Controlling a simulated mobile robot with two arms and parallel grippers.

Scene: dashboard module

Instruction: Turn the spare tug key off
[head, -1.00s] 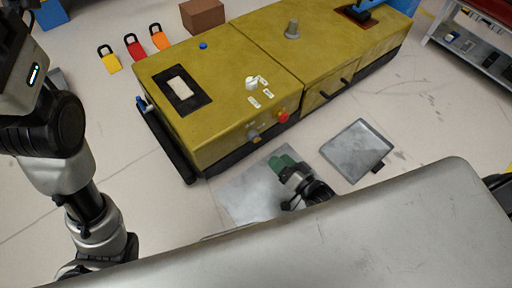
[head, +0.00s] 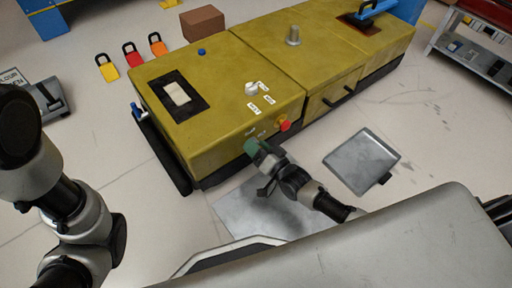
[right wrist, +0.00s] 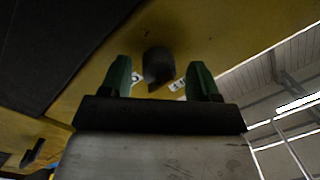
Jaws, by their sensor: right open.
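The yellow tug (head: 215,115) stands on the floor. On its near side face, left of the red button (head: 284,125), is a key switch that my right gripper (head: 257,147) mostly hides in the head view. In the right wrist view the switch shows as a dark round knob (right wrist: 158,66), between and just beyond the green fingertips of my right gripper (right wrist: 160,80). The gripper is open, with a gap on each side of the knob. Small white labels flank the knob; I cannot read its setting. My left gripper is out of view; only its arm shows at the left.
A grey tray (head: 361,160) lies on the floor at right. Coloured padlock tags lie behind the tug.

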